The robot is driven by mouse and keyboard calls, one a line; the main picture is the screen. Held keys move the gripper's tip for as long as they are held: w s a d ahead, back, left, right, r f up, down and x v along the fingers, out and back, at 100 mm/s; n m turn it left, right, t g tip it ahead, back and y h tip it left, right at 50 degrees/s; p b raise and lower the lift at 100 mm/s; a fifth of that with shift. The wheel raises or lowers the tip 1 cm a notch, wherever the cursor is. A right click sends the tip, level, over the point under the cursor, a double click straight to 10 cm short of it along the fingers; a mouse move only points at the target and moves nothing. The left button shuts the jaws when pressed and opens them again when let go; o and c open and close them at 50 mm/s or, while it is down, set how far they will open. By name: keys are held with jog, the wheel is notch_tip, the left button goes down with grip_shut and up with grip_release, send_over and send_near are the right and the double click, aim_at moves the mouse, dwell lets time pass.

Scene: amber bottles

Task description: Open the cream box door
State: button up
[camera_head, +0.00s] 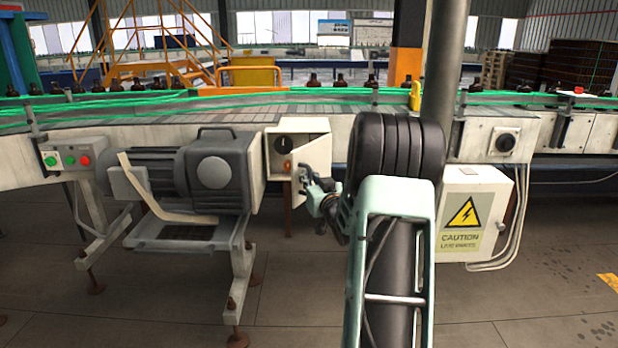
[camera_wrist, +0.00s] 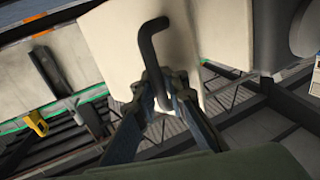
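The cream box (camera_head: 312,146) hangs on the conveyor's front, right of the grey motor, with a dark round knob on its face. In the wrist view a cream panel (camera_wrist: 112,45) fills the upper middle. A bent dark handle (camera_wrist: 147,45) stands out from it. My gripper (camera_wrist: 163,80) is at this handle, with one finger on each side of its lower part. The gap between the fingertips is narrow, and I cannot tell whether they press on the handle.
A grey motor (camera_head: 200,175) on a stand is close on the left. A cream electrical box (camera_head: 475,213) with a yellow caution sign is to the right, beyond my arm. The conveyor (camera_head: 220,108) carries dark bottles behind green rails. Open floor lies in front.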

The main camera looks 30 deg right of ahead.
jog(key=shift+o, duration=0.5)
jog(key=shift+a+f, duration=0.1)
jog(key=shift+a, duration=0.3)
jog(key=shift+d, duration=0.1)
jog(key=shift+s, duration=0.3)
jog(key=v, duration=0.7)
